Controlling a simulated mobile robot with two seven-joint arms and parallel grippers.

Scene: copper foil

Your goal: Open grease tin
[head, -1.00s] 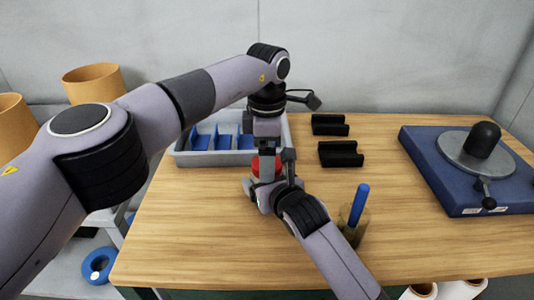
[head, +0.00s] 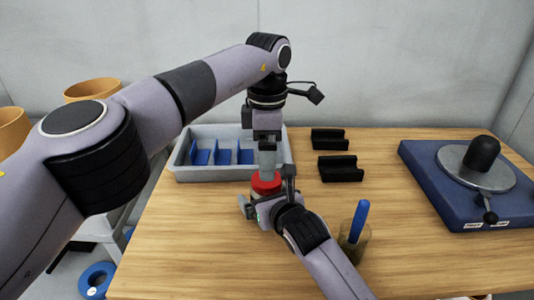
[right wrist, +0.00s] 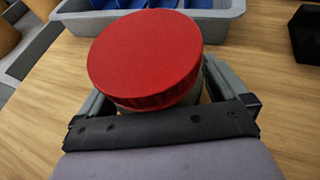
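The grease tin has a round red lid (head: 265,183) and a paler body under it. In the right wrist view the red lid (right wrist: 145,55) sits on the tin, its top bare, with a sliver of grey tin body (right wrist: 190,99) below. My right gripper (head: 266,205) has a finger on either side of the tin body and appears shut on it; the contact is hidden under the lid. My left gripper (head: 268,168) points down just above the lid in the head view and is seen edge-on, so its opening does not show. It is not in the right wrist view.
A grey bin (head: 196,173) with blue dividers stands behind the tin. Two black holders (head: 341,168) lie to its right. A cup with a blue-handled tool (head: 357,222) stands near my right forearm. A blue-based fixture (head: 440,185) is at far right. Open table lies between.

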